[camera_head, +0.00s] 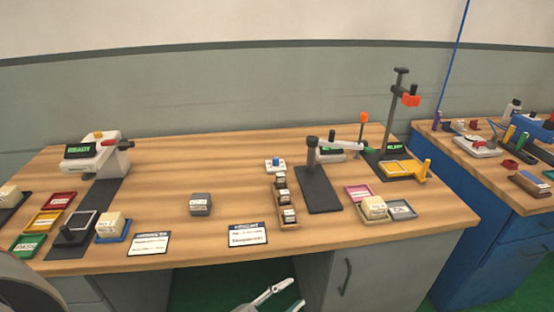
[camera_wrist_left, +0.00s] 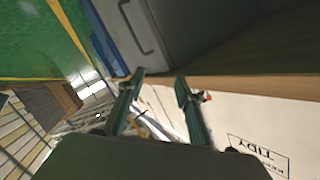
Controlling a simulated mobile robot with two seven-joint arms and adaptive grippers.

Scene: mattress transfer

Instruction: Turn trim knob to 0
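No part is clearly labelled as the trim knob. A small white box with a blue knob (camera_head: 275,163) stands mid-table, behind a row of small blocks; its setting is too small to read. A white instrument (camera_head: 97,154) with a dark green-lettered display and a red part stands at the left, and its dial markings cannot be read. My left gripper (camera_head: 293,294) is low at the front of the table, apart from these things. In the left wrist view its two fingers (camera_wrist_left: 160,78) are spread with nothing between them. My right gripper is not in view.
The wooden table (camera_head: 160,190) holds a grey block (camera_head: 200,204), white cards (camera_head: 248,234), coloured trays (camera_head: 45,221) and a dark stand (camera_head: 318,188). A tall post (camera_head: 392,115) rises at the right. A blue bench (camera_head: 510,240) stands beyond. The table's middle back is clear.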

